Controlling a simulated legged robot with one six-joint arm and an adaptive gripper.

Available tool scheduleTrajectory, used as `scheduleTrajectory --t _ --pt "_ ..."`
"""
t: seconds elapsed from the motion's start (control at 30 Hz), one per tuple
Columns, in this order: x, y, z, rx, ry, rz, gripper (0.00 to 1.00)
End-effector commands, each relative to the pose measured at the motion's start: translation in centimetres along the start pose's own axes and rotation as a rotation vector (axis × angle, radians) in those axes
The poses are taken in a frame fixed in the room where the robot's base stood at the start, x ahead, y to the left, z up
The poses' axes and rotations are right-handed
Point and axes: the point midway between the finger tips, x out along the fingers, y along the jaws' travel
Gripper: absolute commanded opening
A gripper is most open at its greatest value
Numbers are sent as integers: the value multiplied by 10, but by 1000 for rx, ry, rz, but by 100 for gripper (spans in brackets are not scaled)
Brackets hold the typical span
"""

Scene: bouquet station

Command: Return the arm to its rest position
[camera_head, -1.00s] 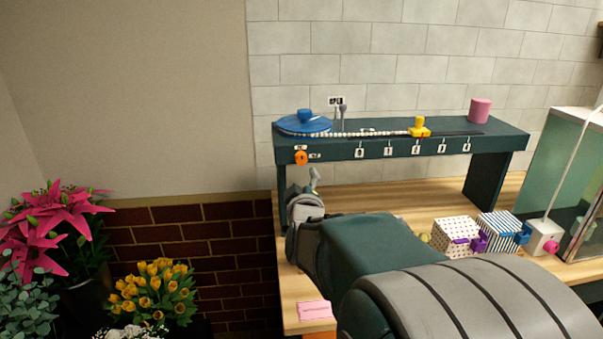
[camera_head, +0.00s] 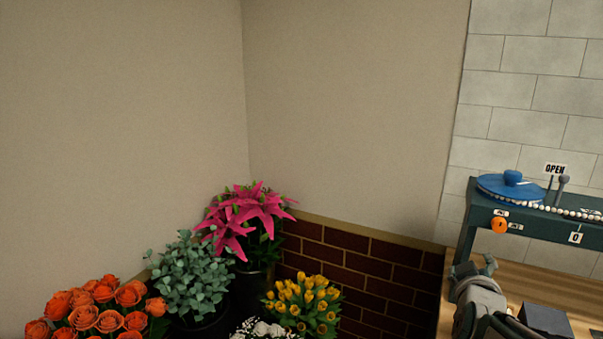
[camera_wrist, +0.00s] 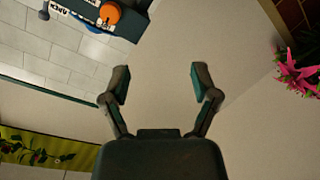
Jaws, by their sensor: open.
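My gripper (camera_wrist: 160,84) is open in the wrist view, with its two fingers apart and nothing between them. Beyond the fingers is bare beige wall. In the head view, part of my arm shows at the lower right, in front of the wooden bench (camera_head: 583,292); the fingertips are hard to make out there. The dark green shelf (camera_head: 545,228) stands on the bench, with an orange knob (camera_head: 499,225) on its front. The knob also shows at the top of the wrist view (camera_wrist: 110,13).
At lower left stand orange roses (camera_head: 98,309), eucalyptus (camera_head: 190,273), pink lilies (camera_head: 243,216) and yellow tulips (camera_head: 302,305). A brick half-wall (camera_head: 365,262) runs behind. The upper wall area is clear.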

Motion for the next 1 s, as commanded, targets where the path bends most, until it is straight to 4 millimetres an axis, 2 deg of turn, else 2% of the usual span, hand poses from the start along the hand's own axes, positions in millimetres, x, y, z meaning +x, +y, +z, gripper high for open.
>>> scheduleTrajectory --t 0.03,0.2,0.4,0.5,0.6,0.73,0.83,1.0 --pt "-12 -17 -9 37 -10 -76 78" --pt "-57 -67 -16 158 -121 -312 78" --pt "-124 -110 -10 251 -318 -529 78" --pt "-161 -124 0 280 -437 -606 78" --pt "-195 -131 12 298 -555 -654 78" --pt "-224 -134 24 308 -667 -680 78" --pt "-234 -134 30 310 -709 -683 78" --pt "-235 -134 31 312 -718 -683 78"
